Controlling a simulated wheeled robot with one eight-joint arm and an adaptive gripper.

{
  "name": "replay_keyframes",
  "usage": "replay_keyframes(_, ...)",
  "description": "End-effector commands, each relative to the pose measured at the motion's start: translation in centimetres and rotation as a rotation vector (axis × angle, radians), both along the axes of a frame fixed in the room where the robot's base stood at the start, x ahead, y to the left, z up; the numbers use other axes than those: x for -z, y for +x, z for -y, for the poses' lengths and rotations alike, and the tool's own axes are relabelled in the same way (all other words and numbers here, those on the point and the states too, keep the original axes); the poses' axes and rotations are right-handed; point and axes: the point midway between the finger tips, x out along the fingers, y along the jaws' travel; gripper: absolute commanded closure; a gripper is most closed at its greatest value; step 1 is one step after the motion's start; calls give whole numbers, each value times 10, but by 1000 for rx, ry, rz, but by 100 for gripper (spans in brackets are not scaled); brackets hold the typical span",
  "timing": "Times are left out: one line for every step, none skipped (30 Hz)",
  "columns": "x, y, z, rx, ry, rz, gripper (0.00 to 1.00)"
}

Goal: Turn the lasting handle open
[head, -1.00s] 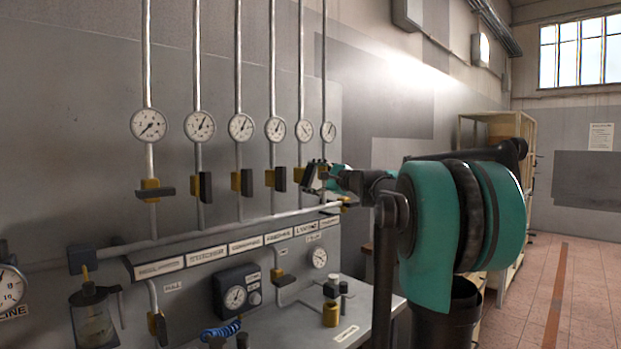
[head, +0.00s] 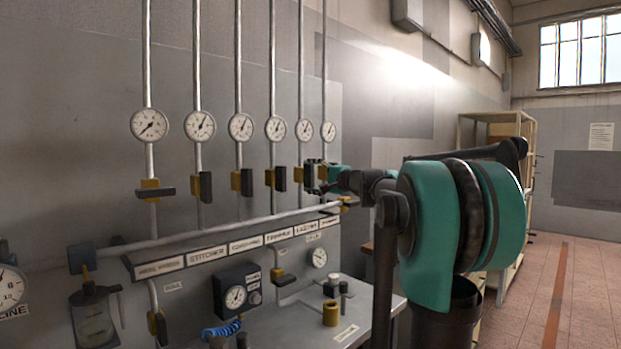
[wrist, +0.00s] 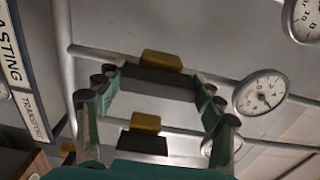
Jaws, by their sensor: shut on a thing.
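The lasting handle (wrist: 155,83) is a dark bar on a yellow valve body (wrist: 160,60), in the wrist view. It lies in line with its pipe. My gripper (wrist: 158,78) has its fingers at both ends of this bar and is shut on it. In the head view my gripper (head: 315,177) is at the fifth pipe from the left and hides most of the handle. The lasting label (head: 306,229) is on the strip below. The gauge above this pipe (head: 304,130) has its needle pointing up and right.
A neighbouring handle (wrist: 143,142) sits close below in the wrist view, with a gauge (wrist: 260,92) to the right. Other handles, such as the trimmer one (head: 281,179), stand vertical; the far-left handle (head: 155,192) lies crosswise. A bench (head: 350,310) stands below.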

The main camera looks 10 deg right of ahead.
Motion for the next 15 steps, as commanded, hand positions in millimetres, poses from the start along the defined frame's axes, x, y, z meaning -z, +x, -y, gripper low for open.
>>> replay_keyframes(1,-1,0,-1,-4,0,61)
replay_keyframes(1,-1,0,-1,-4,0,61)
replay_keyframes(1,-1,0,-1,-4,0,61)
replay_keyframes(1,-1,0,-1,-4,0,61)
replay_keyframes(1,-1,0,-1,-4,0,61)
replay_keyframes(1,-1,0,-1,-4,0,61)
replay_keyframes(1,-1,0,-1,-4,0,61)
replay_keyframes(1,-1,0,-1,-4,0,61)
replay_keyframes(1,-1,0,-1,-4,0,28)
replay_keyframes(1,-1,0,-1,-4,0,24)
replay_keyframes(1,-1,0,-1,-4,0,21)
replay_keyframes(1,0,0,-1,-3,0,16)
replay_keyframes(1,0,0,-1,-3,0,12)
replay_keyframes(1,0,0,-1,-2,0,10)
replay_keyframes(1,0,0,-1,-2,0,10)
